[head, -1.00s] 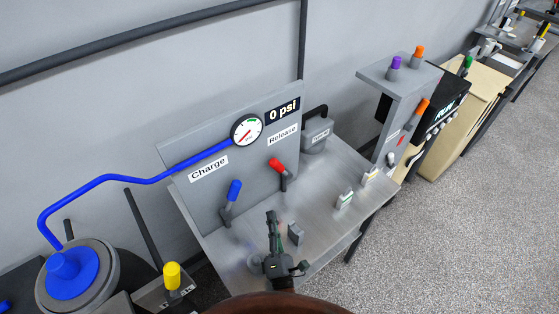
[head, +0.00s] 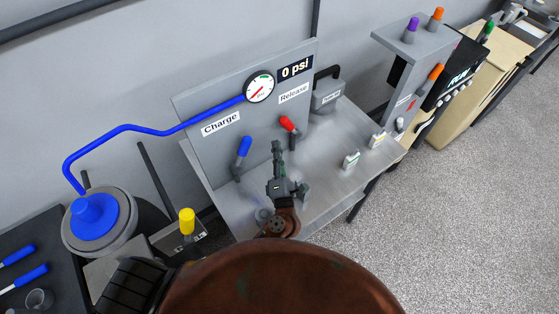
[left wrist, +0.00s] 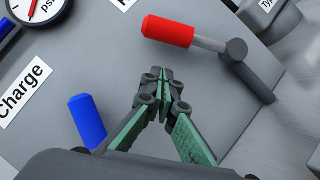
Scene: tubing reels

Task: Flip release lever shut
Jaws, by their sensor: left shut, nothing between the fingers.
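The release lever has a red handle (head: 287,124) on a grey arm, on the sloped grey panel under the "Release" label. In the left wrist view the red handle (left wrist: 168,31) lies above the fingertips, with its arm running right to a grey pivot (left wrist: 236,50). My left gripper (head: 277,147) is closed and empty, in front of the panel, below and left of the red handle. Its fingertips (left wrist: 160,74) appear apart from the handle. The blue charge lever (head: 244,148) is to its left and also shows in the left wrist view (left wrist: 87,121). My right gripper is not visible.
A gauge (head: 258,88) and a "0 psi" sign (head: 297,68) top the panel. Small fittings (head: 351,160) sit on the metal bench (head: 325,195). Floor at right is clear.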

